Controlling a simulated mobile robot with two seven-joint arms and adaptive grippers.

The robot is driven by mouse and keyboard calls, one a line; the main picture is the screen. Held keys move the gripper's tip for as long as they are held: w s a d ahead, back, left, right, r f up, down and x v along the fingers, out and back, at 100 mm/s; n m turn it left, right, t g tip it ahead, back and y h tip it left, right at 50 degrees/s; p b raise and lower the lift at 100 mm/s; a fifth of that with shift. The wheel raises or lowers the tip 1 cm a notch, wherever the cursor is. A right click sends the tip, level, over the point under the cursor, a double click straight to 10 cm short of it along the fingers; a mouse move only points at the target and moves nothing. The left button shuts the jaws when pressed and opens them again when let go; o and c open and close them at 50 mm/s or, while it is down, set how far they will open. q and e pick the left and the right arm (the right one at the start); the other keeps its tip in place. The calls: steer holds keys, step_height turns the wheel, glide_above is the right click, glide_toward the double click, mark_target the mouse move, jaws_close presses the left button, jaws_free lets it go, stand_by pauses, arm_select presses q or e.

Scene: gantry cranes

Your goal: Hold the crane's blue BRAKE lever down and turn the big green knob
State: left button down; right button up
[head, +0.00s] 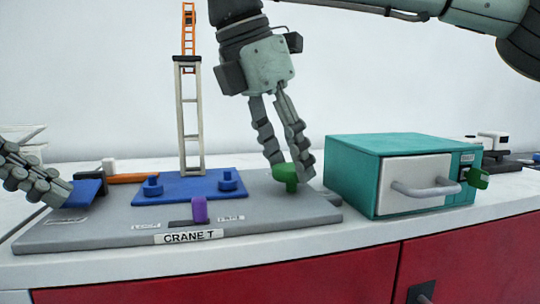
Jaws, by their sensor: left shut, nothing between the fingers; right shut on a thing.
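The crane's grey base plate (110,233) lies on the counter and bears the label CRANE T. The blue BRAKE lever (84,193) is at its left end, slanted. My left gripper (62,192) is shut and empty, its fingertips against the lever's left side; whether the lever is fully down I cannot tell. The green knob (286,174) stands at the right of the base plate. My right gripper (285,165) comes down from above and is shut on this knob, its fingers partly hiding it.
A purple lever (199,208) sits at the plate's front. Behind it are a blue platform (170,197) with two blue knobs and a tall pale mast (190,120). A teal oven (350,165) with its own green knob (477,178) stands close on the right. Red cabinets (250,280) are below.

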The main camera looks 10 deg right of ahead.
steer(key=shift+m, duration=0.4)
steer(key=o, duration=1.2)
steer(key=shift+c, duration=0.2)
steer(key=v, duration=1.2)
steer(key=shift+w, duration=0.15)
